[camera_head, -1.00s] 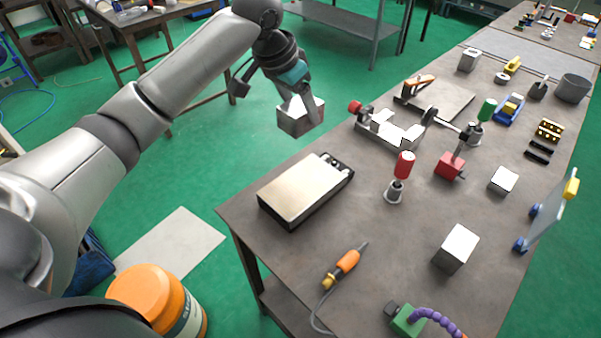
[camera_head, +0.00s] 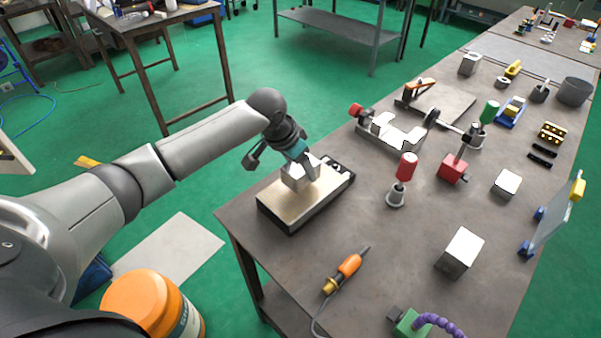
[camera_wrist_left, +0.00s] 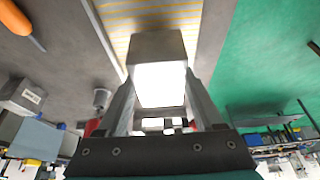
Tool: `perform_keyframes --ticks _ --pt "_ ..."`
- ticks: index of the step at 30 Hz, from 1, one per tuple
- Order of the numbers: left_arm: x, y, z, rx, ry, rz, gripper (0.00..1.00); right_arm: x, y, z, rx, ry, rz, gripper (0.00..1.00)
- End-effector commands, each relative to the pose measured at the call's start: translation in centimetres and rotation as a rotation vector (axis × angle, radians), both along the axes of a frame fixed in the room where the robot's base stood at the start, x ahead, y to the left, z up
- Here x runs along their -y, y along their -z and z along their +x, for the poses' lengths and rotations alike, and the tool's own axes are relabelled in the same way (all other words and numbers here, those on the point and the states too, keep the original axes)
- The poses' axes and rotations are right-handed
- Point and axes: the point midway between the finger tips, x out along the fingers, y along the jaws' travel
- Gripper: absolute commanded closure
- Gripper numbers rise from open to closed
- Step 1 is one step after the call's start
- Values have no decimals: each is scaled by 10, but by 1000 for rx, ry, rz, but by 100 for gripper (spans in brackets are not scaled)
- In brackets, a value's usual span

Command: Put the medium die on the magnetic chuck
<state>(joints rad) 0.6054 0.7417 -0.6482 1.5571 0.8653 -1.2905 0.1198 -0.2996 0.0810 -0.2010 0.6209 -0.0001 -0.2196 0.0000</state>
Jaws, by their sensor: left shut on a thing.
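My left gripper (camera_head: 300,164) is shut on a steel block, the medium die (camera_head: 295,176), which also shows between the fingers in the left wrist view (camera_wrist_left: 158,46). The die is over the far part of the magnetic chuck (camera_head: 290,208), a flat pale-topped plate with dark sides at the table's near left edge. In the left wrist view the chuck's striped top (camera_wrist_left: 120,22) lies behind the die. I cannot tell whether the die touches it. The fingers partly hide the die. My right gripper is not in view.
A larger steel block (camera_head: 460,252) and a smaller one (camera_head: 507,183) stand on the table to the right. A red-handled tool (camera_head: 403,172) stands upright right of the chuck. An orange-handled tool (camera_head: 345,270) lies in front. A clamp-like fixture (camera_head: 390,132) stands behind.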

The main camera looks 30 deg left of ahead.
Motion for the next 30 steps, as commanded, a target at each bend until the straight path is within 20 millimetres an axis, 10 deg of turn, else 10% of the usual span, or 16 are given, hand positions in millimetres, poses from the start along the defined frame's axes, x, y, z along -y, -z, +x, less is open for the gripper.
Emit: perform_keyframes --ticks 16,17,24,30 --pt "0 21 2 8 -2 -1 100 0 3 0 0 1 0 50" --pt "0 24 0 0 -1 1 29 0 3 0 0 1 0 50" --pt "0 24 0 0 -1 1 2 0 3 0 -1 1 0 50" --pt "0 24 0 0 -1 1 2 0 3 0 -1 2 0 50"
